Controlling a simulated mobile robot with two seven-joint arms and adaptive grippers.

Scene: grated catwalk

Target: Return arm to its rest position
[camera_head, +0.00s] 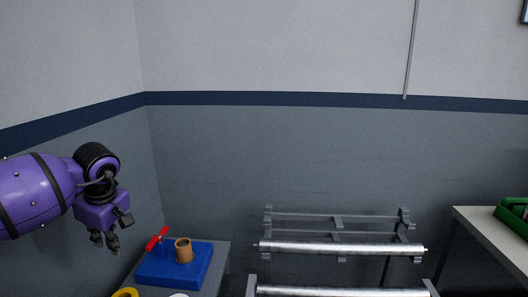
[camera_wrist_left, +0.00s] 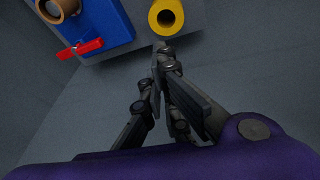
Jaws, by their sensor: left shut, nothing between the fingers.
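My left arm (camera_head: 40,194) is purple with black bands and comes in from the left in the head view. My left gripper (camera_head: 112,244) hangs at its end, pointing down, in the air to the left of a blue block. In the left wrist view the dark fingers (camera_wrist_left: 158,80) are shut and nothing is between them. The fingertips point toward a yellow ring-shaped part (camera_wrist_left: 167,17) and appear apart from it. My right gripper is not in view.
The blue block (camera_head: 160,272) carries a red handle (camera_head: 157,238) and a brown cylinder (camera_head: 184,250) on a grey stand (camera_head: 222,262). A grey rack (camera_head: 268,222) with metal rollers (camera_head: 340,248) stands centre right. A pale table (camera_head: 485,232) bears a green crate (camera_head: 512,214). Walls close in behind.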

